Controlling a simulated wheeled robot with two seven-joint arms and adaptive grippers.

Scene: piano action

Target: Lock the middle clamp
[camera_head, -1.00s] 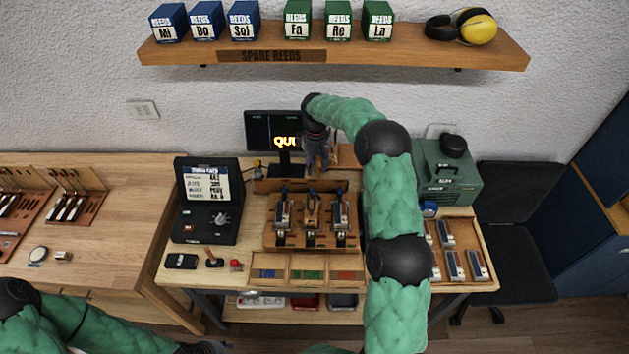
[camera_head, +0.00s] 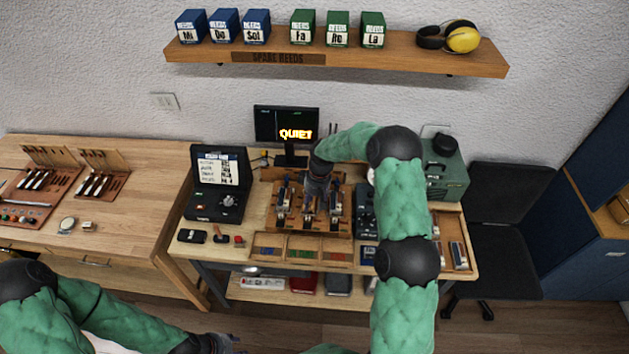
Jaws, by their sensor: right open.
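Three toggle clamps stand in a row on a wooden fixture (camera_head: 296,232) on the middle bench. The left clamp (camera_head: 283,204) and right clamp (camera_head: 334,206) show at either side. The middle clamp (camera_head: 308,216) is partly hidden by my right gripper (camera_head: 312,207), which reaches down over it from behind with its fingers open. Whether the fingers touch its handle is too small to tell. My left gripper (camera_head: 222,343) is low at the bottom edge, away from the bench, and its fingers are unclear.
A monitor (camera_head: 287,125) reading "QUIET" stands behind the fixture. A black case device (camera_head: 217,184) is left of it. Compartment trays (camera_head: 303,254) lie in front. A dark device (camera_head: 365,212) and a green case (camera_head: 447,172) are on the right. My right arm covers part of the bench's right side.

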